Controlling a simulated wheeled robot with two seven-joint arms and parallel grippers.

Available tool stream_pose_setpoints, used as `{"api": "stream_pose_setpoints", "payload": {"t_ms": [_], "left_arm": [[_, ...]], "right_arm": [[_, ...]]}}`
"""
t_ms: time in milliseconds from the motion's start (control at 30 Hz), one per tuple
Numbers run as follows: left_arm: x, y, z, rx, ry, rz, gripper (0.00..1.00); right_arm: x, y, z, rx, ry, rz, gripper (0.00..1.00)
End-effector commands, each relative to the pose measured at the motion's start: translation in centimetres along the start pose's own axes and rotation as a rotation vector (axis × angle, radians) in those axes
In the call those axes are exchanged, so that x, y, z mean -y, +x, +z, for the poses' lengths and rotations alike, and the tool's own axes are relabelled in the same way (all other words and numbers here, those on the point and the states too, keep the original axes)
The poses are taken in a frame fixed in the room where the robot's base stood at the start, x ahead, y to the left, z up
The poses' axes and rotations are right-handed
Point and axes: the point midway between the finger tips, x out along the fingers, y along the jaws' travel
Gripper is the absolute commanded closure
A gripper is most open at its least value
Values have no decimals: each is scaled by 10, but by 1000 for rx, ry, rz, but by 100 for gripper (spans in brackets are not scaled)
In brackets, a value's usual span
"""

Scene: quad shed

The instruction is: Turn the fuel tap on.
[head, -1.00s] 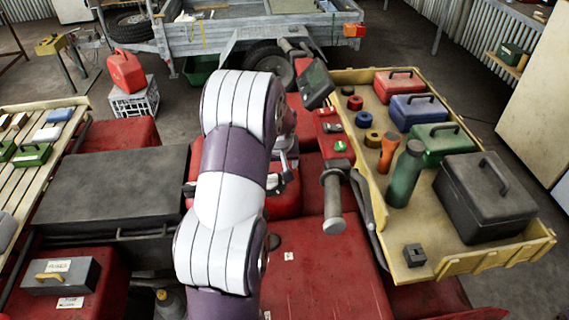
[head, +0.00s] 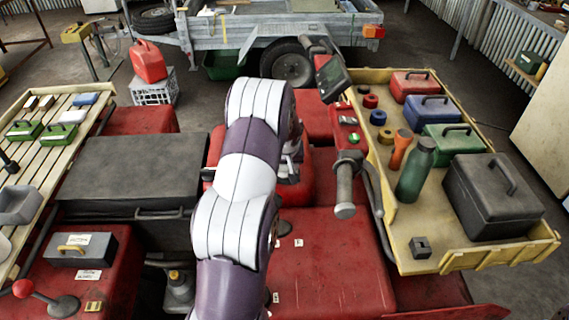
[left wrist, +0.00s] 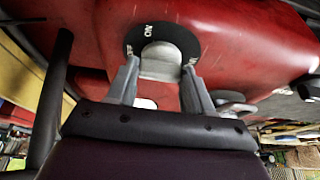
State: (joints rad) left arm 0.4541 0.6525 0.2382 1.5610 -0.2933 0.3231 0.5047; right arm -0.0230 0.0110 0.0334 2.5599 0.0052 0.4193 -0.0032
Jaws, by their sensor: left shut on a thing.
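The fuel tap's grey lever (left wrist: 160,62) shows in the left wrist view, in front of a black round plate (left wrist: 181,40) on a red body panel. The plate bears the word ON at its top in that picture; other letters at its sides are partly hidden. My left gripper (left wrist: 160,68) is shut on the lever, with one finger on each side. In the head view my left gripper (head: 292,158) is low beside the red bodywork, largely behind my arm, and the tap is hidden there. My right gripper is not in view.
A handlebar grip (head: 344,190) stands just right of my left arm. A yellow tray (head: 407,262) with boxes and bottles lies beyond it. A black seat (head: 130,165) and a slatted rack (head: 72,98) are at left. A trailer (head: 230,32) stands behind.

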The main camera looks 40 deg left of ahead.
Motion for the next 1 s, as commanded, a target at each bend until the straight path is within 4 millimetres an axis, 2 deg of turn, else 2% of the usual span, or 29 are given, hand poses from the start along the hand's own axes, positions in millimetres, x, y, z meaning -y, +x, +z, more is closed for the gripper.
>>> {"api": "stream_pose_setpoints", "payload": {"t_ms": [267,400,467,567,733,900,1000], "left_arm": [[1,-6,-4,-5,60,26,79],[2,-6,-4,-5,140,60,79],[2,-4,-4,-7,184,79,80],[4,3,-3,-11,264,113,79],[4,11,-1,-17,416,173,79],[5,10,-2,-17,567,233,79],[5,7,-3,-16,650,267,79]], "right_arm": [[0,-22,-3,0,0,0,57],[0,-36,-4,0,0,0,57],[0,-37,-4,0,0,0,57],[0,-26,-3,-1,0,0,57],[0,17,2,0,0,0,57],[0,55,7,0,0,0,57],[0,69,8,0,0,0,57]]}}
